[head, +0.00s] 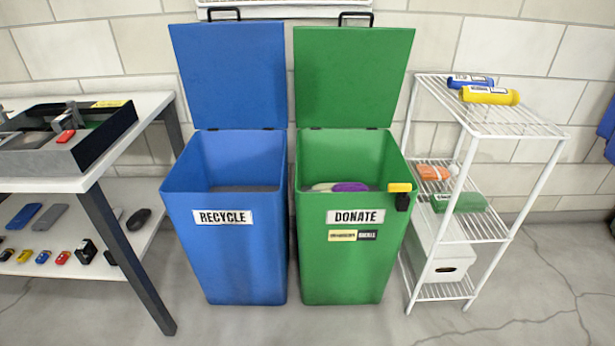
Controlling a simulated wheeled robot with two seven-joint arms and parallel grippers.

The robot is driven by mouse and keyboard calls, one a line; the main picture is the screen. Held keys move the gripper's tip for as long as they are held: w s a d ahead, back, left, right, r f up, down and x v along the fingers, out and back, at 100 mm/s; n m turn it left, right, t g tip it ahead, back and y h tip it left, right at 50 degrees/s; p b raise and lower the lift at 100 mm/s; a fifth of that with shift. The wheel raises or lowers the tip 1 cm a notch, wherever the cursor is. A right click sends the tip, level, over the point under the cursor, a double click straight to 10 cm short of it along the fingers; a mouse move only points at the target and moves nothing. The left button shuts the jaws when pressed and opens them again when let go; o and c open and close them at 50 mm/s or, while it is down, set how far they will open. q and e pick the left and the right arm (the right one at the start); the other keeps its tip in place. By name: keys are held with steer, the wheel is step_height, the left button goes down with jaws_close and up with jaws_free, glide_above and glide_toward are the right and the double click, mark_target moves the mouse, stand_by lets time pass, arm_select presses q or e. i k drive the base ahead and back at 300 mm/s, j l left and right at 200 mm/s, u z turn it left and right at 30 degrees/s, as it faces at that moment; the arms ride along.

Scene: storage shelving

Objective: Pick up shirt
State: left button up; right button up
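No shirt can be told for certain. A purple item (350,187) that looks like cloth lies inside the green DONATE bin (341,270), beside a pale item (323,187). A yellow rolled item (490,95) and a blue rolled item (470,81) lie on the top of the white wire shelf (500,125) at the right. An orange item (434,172) and a green bundle (459,202) lie on its middle shelf. Neither of my grippers is in view.
The blue RECYCLE bin (235,265) stands left of the green bin; both lids are up. A white table (150,105) with a dark tray and lower shelf is at left. A white box (440,262) sits low in the rack. The front floor is clear.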

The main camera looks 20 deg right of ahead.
mark_target(500, 96)
steer(key=z, duration=1.45)
